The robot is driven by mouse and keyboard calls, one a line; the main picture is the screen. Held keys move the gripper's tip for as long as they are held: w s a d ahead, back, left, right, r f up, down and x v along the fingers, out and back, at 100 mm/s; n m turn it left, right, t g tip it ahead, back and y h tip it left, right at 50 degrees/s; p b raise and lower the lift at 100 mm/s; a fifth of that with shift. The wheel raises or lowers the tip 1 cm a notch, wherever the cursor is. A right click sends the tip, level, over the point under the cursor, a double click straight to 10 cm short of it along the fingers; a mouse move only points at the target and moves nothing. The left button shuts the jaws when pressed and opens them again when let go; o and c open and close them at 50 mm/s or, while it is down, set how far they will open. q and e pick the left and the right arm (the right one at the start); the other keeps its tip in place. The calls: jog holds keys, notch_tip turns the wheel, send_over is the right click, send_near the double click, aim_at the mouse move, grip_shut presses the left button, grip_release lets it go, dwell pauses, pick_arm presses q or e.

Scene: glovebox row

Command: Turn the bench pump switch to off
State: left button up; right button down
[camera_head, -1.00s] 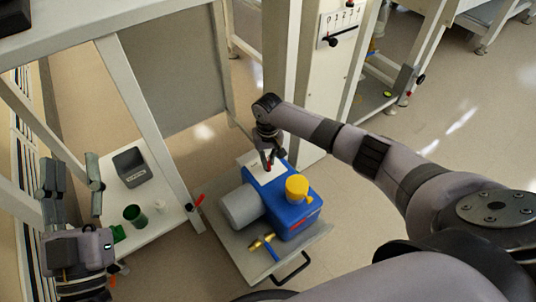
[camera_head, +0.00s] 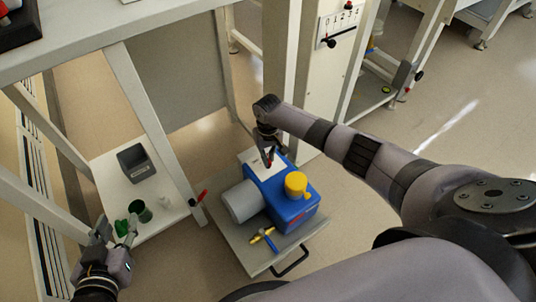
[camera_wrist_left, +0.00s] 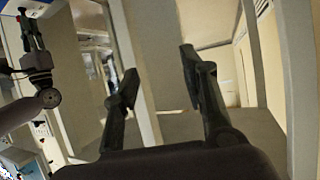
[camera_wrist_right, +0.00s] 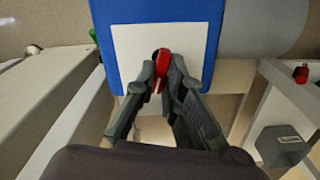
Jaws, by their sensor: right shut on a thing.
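The bench pump (camera_head: 291,212) is a blue block with a grey motor cylinder (camera_head: 243,201) and a yellow cap (camera_head: 296,184), on a grey wheeled cart. A white plate (camera_wrist_right: 132,42) lies on its top. The red switch (camera_wrist_right: 163,62) stands on this plate. My right gripper (camera_wrist_right: 160,78) is shut on the switch, with a finger on each side; the fingers partly hide it. In the head view, my right gripper (camera_head: 268,156) is over the plate. My left gripper (camera_head: 128,232) is open and empty at the lower left, away from the pump; its spread fingers show in the left wrist view (camera_wrist_left: 158,75).
A red-handled valve (camera_head: 200,197) sits on the frame post beside the cart. A brass valve with a blue handle (camera_head: 264,237) is at the pump's front.

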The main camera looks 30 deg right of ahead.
jog(key=shift+n+p, duration=0.4)
jog(key=shift+n, duration=0.2)
pick_arm(q)
jog(key=s+a+f+g+y, duration=0.1)
jog(key=s+a+f+g, duration=0.1)
jog(key=s+f+g, duration=0.2)
jog(key=shift+s+a+f+g+p, duration=0.25)
jog(key=shift+s+f+g+p, duration=0.2)
jog(key=shift+s+f, duration=0.65)
pick_arm(e)
jog(key=shift+n, duration=0.9)
pick_arm(q)
jog(key=shift+s+r, duration=0.2)
pick_arm(e)
jog(key=c, duration=1.7)
grip_release()
jog(key=shift+r, duration=0.1)
notch_tip(320, 180, up, 12)
jog(key=shift+f, duration=0.1)
